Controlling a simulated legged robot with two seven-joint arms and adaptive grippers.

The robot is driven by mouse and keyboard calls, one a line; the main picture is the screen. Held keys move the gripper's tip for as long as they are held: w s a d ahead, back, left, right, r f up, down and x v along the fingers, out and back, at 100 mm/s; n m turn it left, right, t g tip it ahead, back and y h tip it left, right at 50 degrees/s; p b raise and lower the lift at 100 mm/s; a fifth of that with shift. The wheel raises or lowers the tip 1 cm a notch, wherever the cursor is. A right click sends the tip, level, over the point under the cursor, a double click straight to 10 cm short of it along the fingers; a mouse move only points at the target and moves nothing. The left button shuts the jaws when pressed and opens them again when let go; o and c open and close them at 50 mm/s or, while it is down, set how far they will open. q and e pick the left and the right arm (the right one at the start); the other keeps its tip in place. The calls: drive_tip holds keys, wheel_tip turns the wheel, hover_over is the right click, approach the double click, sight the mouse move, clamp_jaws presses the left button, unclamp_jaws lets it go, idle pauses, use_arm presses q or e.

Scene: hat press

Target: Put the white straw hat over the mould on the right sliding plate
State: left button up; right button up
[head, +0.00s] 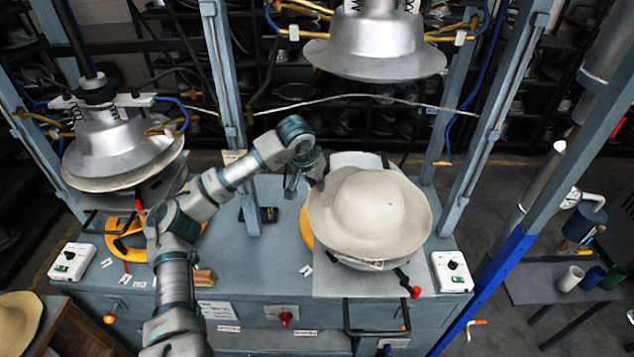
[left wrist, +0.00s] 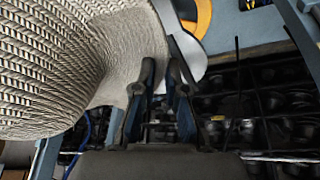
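The white straw hat (head: 372,212) sits crown up over the right sliding plate (head: 330,284), covering the mould. A grey metal rim (head: 392,264) shows under its front brim. The mould's own shape is hidden by the hat. My left gripper (head: 309,178) is at the left back edge of the brim. In the left wrist view the hat's woven side (left wrist: 60,60) fills the left, and the brim edge reaches behind the fingers of my left gripper (left wrist: 163,70). The fingertips are apart, with a visible gap between them. My right gripper is not in view.
A metal press head (head: 376,45) hangs above the hat, and another (head: 122,150) stands at the left. Blue-grey posts (head: 228,90) rise beside my left arm. A white control box (head: 452,272) is right of the plate. Another hat (head: 18,320) lies at the lower left.

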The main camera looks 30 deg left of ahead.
use_arm(q)
drive_tip(key=o, duration=0.4)
drive_tip(key=shift+d, duration=0.15)
drive_tip(key=shift+c, duration=0.2)
drive_tip(key=shift+d+r, duration=0.15)
drive_tip(key=shift+d, duration=0.3)
drive_tip(key=shift+d+r, duration=0.2)
drive_tip(key=shift+d, duration=0.05)
drive_tip(key=v, duration=1.1)
drive_tip(key=shift+d+r, duration=0.15)
drive_tip(key=shift+r, duration=0.2)
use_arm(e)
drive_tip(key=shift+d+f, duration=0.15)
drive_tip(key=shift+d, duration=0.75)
use_arm(q)
drive_tip(key=shift+s, duration=0.1)
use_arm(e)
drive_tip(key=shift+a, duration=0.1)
